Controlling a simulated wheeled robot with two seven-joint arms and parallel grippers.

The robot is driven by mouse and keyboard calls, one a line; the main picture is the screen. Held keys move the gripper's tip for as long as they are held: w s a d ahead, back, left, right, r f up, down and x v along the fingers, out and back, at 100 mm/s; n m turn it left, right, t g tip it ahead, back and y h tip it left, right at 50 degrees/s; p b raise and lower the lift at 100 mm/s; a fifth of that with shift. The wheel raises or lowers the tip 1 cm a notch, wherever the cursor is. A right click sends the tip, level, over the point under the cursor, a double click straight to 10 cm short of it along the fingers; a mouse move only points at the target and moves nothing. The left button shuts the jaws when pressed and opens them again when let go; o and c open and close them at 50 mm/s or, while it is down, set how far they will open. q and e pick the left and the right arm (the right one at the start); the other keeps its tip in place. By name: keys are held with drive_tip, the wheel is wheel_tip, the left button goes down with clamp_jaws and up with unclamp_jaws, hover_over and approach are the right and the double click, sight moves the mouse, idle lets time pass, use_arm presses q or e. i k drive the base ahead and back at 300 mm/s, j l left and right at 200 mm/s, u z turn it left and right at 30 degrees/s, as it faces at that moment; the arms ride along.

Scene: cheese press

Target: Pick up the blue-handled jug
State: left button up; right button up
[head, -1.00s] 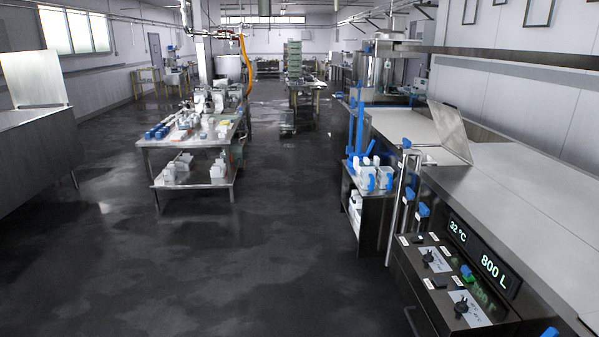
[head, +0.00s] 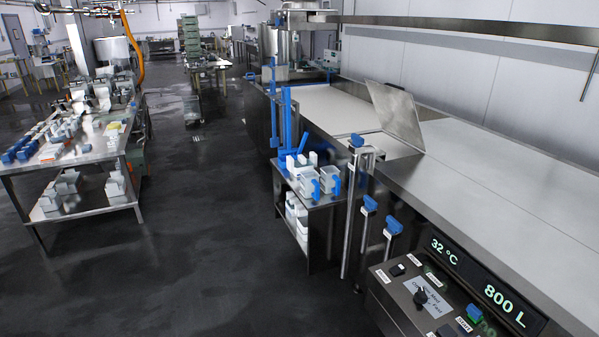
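Two pale, see-through jugs with blue handles stand side by side on the top of a small steel side cart (head: 322,205) by the vat. One blue-handled jug (head: 307,187) is on the left and the other (head: 329,180) is at the right, close to the vat wall. Their blue handles face toward me. I cannot tell which of the two the task means. Neither of my grippers is in view.
The long steel vat (head: 480,170) with a raised lid (head: 396,112) runs along the right. Its control panel (head: 425,300) is at lower right. Blue-topped tools (head: 362,225) stand upright between cart and panel. A steel table (head: 90,150) stands left. The dark floor (head: 200,240) between is clear.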

sight(312, 187)
drive_tip(key=i+j+z, duration=0.3)
drive_tip(key=i+j, duration=0.15)
drive_tip(key=j, duration=0.2)
drive_tip(key=i+u, duration=0.15)
drive_tip(key=i, duration=0.45)
